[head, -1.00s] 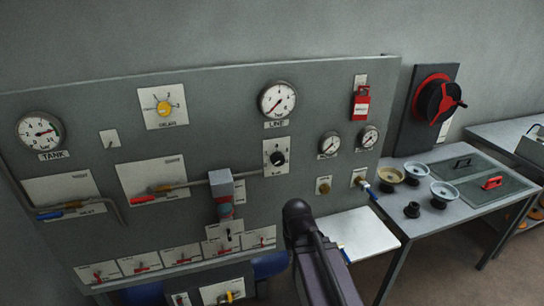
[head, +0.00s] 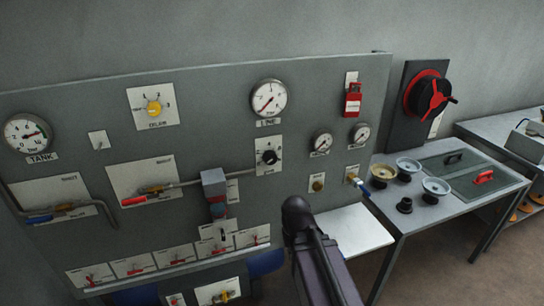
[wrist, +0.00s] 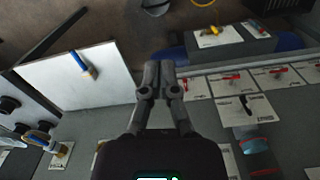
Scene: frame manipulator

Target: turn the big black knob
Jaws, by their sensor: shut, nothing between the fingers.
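A black knob (head: 269,157) with a white mark sits on a pale plate below the LINE gauge on the grey panel. A larger black hub with a red ring and red spokes (head: 432,96) is mounted on a dark board to the right. I cannot tell which one is the big black knob. My gripper (wrist: 160,72) is shut and empty in the wrist view, with its fingertips together. In the head view my dark arm stands in front of the panel's lower right, below the black knob and apart from it; the fingertips cannot be made out there.
The panel (head: 230,95) carries gauges, a yellow selector (head: 154,108), pipes with red and blue handles, and a grey box (head: 214,185) jutting out. A white shelf (head: 350,238) and a bench with round handwheels (head: 435,188) stand at right. Space before the upper panel is clear.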

